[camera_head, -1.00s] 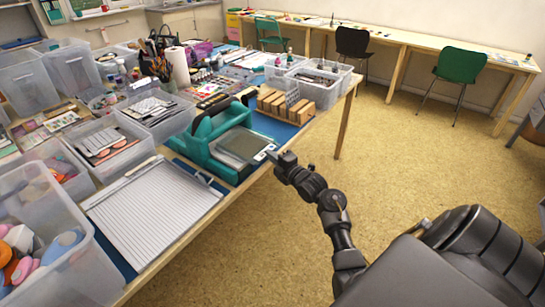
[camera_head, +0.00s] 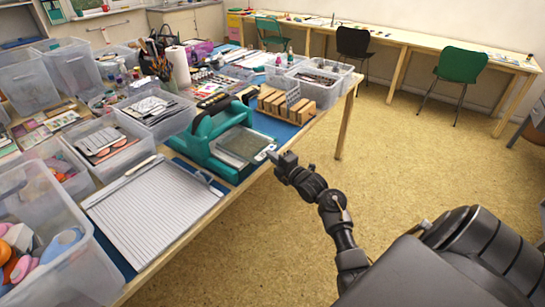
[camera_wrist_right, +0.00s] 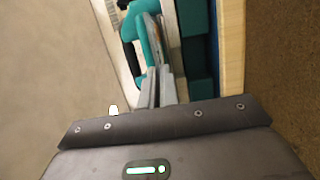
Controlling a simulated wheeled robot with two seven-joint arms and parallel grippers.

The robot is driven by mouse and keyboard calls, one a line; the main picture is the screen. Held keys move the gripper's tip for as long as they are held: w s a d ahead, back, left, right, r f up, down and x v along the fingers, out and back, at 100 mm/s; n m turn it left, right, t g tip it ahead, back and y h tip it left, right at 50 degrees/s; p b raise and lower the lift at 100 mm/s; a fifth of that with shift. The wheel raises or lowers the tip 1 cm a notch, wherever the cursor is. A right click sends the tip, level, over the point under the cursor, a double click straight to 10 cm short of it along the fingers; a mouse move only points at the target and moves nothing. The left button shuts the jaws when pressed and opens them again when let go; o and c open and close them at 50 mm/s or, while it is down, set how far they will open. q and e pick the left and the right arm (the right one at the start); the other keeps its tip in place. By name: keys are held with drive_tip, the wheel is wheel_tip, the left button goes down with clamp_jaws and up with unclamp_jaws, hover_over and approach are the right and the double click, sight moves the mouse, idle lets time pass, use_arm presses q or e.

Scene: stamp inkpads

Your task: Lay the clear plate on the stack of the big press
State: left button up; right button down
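The big press (camera_head: 201,139) is a teal machine with an arched handle near the table's right edge. A flat stack with a grey, glassy-looking top (camera_head: 242,146) lies on its bed; I cannot tell the clear plate apart from the layers there. My right gripper (camera_head: 273,157) is at the outer end of this stack, beside a pale edge piece. In the right wrist view, the fingers (camera_wrist_right: 160,86) are close together against teal and pale parts. Whether they pinch a thin plate is not clear. My left gripper is out of view.
A white grooved board (camera_head: 150,212) lies left of the press. A wooden block rack (camera_head: 287,104) stands behind it on a blue mat. Clear bins (camera_head: 45,235) crowd the left. The floor (camera_head: 440,160) right of the table is open.

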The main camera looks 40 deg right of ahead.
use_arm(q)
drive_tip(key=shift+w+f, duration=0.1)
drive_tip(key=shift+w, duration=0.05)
use_arm(e)
drive_tip(key=shift+f, duration=0.1)
drive_tip(key=c, duration=1.6)
unclamp_jaws()
drive_tip(key=shift+o, duration=0.2)
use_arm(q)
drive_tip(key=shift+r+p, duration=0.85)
use_arm(e)
drive_tip(key=shift+s+d, duration=0.25)
drive_tip(key=shift+s, duration=0.55)
drive_tip(key=shift+s+d, duration=0.2)
drive_tip(key=shift+s, duration=0.6)
drive_tip(key=shift+s+d, duration=0.25)
drive_tip(key=shift+s, duration=0.55)
use_arm(q)
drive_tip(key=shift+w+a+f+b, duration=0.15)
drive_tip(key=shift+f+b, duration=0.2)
drive_tip(key=shift+b, duration=0.05)
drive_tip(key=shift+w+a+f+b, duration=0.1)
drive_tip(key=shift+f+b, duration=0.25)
drive_tip(key=shift+b, duration=0.05)
use_arm(e)
drive_tip(key=s, duration=1.1)
drive_tip(key=shift+d, duration=0.25)
